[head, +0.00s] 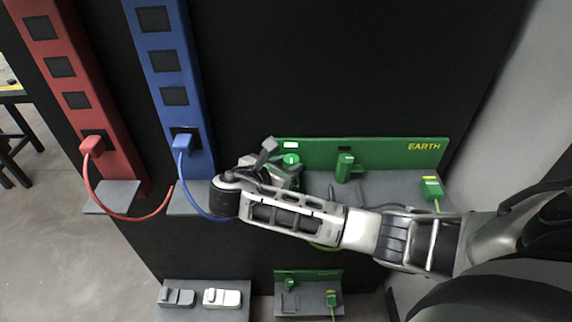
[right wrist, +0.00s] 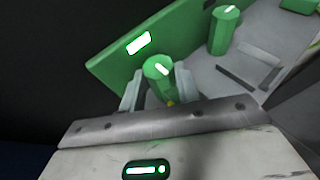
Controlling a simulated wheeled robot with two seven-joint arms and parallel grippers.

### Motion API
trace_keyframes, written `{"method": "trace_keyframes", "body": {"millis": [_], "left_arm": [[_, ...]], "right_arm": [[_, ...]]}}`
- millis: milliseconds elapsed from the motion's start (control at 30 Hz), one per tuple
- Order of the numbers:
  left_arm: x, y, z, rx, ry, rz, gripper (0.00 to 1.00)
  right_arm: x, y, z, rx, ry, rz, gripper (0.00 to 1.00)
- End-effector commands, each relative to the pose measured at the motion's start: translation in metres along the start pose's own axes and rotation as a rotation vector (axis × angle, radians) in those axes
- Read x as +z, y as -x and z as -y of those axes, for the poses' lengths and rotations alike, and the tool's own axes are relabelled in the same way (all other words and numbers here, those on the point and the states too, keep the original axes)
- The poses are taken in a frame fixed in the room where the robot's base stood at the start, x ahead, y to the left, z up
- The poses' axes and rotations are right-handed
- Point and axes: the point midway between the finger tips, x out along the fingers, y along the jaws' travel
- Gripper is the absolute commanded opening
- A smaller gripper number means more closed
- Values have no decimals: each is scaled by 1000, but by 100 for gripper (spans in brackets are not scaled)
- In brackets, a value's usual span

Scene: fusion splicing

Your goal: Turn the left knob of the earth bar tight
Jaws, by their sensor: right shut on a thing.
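The green earth bar (head: 395,155) with EARTH lettering runs along the dark wall at the right. Its left knob (head: 291,159) is a green cylinder with a white line on top; it also shows in the right wrist view (right wrist: 158,68). My right gripper (head: 284,172) is shut on this knob, with one finger on each side in the right wrist view (right wrist: 160,88). The gripper hides the knob's lower part. A lit white window (right wrist: 138,43) is on the bar behind the knob. A second green knob (head: 344,167) stands free to the right. My left gripper is not in view.
A green plug (head: 431,187) with a cable sits at the bar's right end. Red (head: 75,95) and blue (head: 170,80) bars with plugged cables stand at the left. Lower shelves hold grey and white blocks (head: 222,297) and small green parts (head: 332,298).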

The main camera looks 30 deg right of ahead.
Motion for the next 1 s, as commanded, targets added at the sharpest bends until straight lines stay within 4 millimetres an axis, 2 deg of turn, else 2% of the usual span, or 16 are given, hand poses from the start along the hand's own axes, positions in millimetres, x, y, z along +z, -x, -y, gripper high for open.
{"method": "trace_keyframes", "body": {"millis": [33,67,100,133,567,1000], "left_arm": [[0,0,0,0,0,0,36],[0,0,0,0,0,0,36],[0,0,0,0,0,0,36],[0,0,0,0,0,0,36],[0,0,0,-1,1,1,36],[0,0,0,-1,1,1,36]], "right_arm": [[0,0,0,-2,-1,0,9],[0,0,0,-2,-1,0,40],[0,0,0,-1,-1,0,52],[0,0,0,-1,-1,0,54],[1,-1,1,56,20,1,54],[3,-5,14,536,227,5,54]]}}
